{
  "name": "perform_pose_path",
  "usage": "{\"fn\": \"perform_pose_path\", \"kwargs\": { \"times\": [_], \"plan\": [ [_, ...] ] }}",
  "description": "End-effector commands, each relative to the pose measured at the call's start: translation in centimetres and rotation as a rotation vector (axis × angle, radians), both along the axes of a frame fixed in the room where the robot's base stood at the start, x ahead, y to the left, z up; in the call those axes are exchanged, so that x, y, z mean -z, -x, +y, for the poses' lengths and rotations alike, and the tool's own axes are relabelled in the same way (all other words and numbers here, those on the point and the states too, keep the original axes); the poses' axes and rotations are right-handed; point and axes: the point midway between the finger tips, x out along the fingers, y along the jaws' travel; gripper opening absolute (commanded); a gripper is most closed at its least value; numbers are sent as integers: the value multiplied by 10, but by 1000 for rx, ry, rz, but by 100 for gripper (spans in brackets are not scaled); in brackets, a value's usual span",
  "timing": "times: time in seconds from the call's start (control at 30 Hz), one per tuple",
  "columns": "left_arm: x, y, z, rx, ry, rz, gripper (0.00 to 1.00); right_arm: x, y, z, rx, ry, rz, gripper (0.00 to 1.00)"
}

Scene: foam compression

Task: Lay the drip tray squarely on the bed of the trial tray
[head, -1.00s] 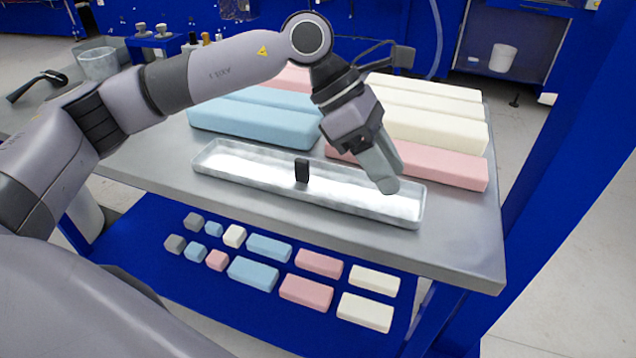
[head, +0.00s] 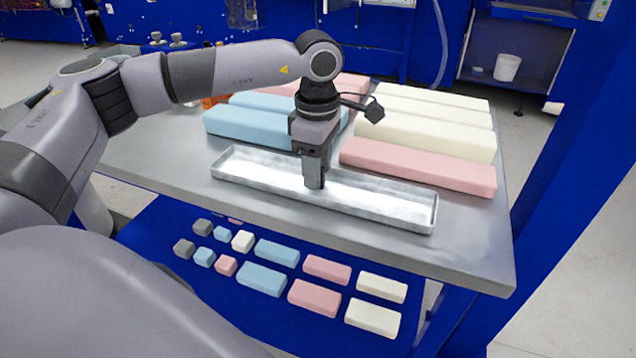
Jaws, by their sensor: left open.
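A long, shallow, shiny metal tray (head: 385,209) lies on the grey bench top, running from left to lower right in the head view. I cannot tell whether the drip tray and the trial tray are two separate pieces here; only this one outline shows. My left gripper (head: 314,182) points straight down over the tray's middle, its fingertips low near the bright floor. It is open. It hides the small black upright block at the tray's middle, so I cannot see whether the fingers straddle or touch it. My right gripper is not in view.
Long blue (head: 245,127), pink (head: 420,165) and cream (head: 425,135) foam bars lie behind the tray. Smaller foam blocks (head: 262,278) sit on the blue shelf below. Bare bench top (head: 460,245) lies in front and right. A blue post (head: 575,150) stands at right.

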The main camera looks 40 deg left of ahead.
Motion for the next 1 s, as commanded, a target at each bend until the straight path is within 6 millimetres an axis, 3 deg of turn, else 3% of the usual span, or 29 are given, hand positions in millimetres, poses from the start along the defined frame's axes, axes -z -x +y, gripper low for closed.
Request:
{"fn": "perform_pose_path", "kwargs": {
  "times": [0.3,0.43,0.83,1.0],
  "plan": [
    [7,0,0,0,1,0,43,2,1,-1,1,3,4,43],
    [7,0,0,0,1,0,0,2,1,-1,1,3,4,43],
    [3,0,0,0,1,-2,0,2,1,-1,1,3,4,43],
    [-11,-1,-1,0,3,-6,0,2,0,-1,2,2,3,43]
  ]
}}
